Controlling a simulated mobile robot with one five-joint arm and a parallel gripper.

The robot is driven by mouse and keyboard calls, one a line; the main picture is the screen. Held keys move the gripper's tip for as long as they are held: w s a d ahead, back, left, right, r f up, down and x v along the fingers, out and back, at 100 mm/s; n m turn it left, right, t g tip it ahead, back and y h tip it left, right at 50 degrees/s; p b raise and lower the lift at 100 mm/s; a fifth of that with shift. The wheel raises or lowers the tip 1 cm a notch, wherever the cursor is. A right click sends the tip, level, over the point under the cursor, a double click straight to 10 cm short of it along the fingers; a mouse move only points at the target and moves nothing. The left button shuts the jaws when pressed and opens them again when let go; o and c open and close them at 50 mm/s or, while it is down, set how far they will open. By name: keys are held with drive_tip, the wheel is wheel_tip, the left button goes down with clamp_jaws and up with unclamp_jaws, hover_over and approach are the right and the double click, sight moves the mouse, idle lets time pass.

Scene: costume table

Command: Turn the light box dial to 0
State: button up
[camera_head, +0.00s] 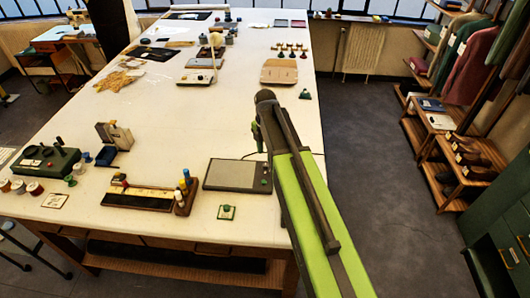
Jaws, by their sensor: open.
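The light box (228,175) looks like a flat grey panel in a dark frame, lying near the front right of the white table. A small green knob, apparently its dial (264,182), sits at its right end, close beside my arm. The dial's marks and pointer are too small to read. My gripper (257,143) hangs from the end of my green arm, above and beyond the right end of the light box. It is apart from the dial, open, and holds nothing that I can see. My arm hides the table just right of the box.
A tray with bottles (150,198) stands left of the light box, and a green knob on a small card (227,211) lies in front. A thin cord (310,154) runs behind my arm. The table (190,130) is clear beyond the box.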

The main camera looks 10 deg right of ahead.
sight(266, 164)
wheel_tip(266, 164, up, 12)
drive_tip(key=p, duration=1)
drive_tip(key=shift+f, duration=0.15)
drive_tip(key=s+f+m+b, duration=0.5)
drive_tip(key=m, duration=0.2)
drive_tip(key=s+a+f+m+b, duration=0.1)
drive_tip(key=s+f+m+b, duration=0.3)
drive_tip(key=f+m+b, duration=0.2)
drive_tip(key=s+f+m+b, duration=0.5)
drive_tip(key=f+m+b, duration=0.1)
drive_tip(key=m, duration=0.3)
drive_tip(key=shift+s+a, duration=0.2)
drive_tip(key=shift+s, duration=0.1)
drive_tip(key=shift+s+f+m, duration=0.1)
drive_tip(key=shift+s+m, duration=0.2)
drive_tip(key=shift+m, duration=0.5)
